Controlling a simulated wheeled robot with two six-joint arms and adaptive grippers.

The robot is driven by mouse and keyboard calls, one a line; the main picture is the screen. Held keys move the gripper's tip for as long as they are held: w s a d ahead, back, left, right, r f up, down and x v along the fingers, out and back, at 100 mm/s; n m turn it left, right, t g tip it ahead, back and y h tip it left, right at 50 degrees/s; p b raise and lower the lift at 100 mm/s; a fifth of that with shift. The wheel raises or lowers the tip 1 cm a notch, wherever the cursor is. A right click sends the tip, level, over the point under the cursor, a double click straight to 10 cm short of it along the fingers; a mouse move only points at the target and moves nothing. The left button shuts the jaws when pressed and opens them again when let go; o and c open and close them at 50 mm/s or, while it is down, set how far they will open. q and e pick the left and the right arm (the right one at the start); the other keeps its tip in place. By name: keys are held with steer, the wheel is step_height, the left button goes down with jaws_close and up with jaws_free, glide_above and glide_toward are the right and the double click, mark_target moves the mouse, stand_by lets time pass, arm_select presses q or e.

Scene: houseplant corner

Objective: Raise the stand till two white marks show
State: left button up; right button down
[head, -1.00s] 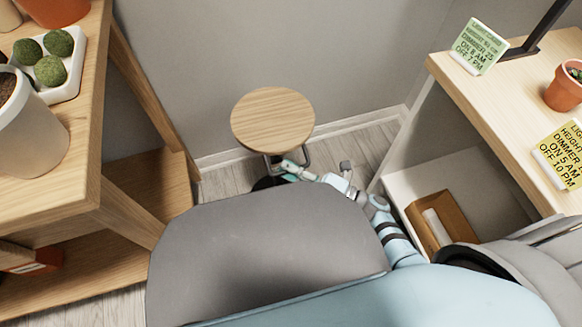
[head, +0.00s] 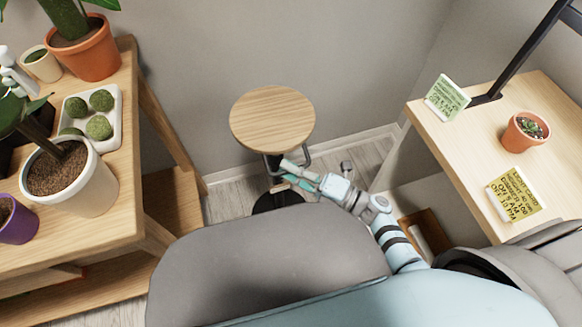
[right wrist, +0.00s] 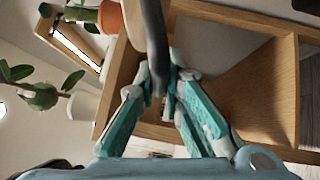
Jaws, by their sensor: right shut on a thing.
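The stand has a round wooden top (head: 271,118), a dark column and a dark round base (head: 278,201) on the floor. A grey metal loop (head: 307,158) hangs under the top. My right gripper (head: 289,173) is at the stand just below the top, partly in front of the column. In the right wrist view its teal fingers (right wrist: 166,92) are shut on a dark grey bar (right wrist: 156,45), which looks like part of the stand's handle. I cannot make out white marks on the column. My left gripper is not in view.
A wooden plant bench (head: 120,195) stands at left with a cream pot (head: 92,188), a terracotta pot (head: 92,56) and a white moss tray (head: 116,148). A desk (head: 467,146) at right holds a small potted succulent (head: 525,132), a green card (head: 446,98) and a yellow card (head: 513,195).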

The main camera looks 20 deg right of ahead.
steer(key=c, duration=1.7)
jaws_free()
steer(key=shift+f, duration=0.1)
steer(key=v, duration=1.2)
steer(key=shift+w, duration=0.1)
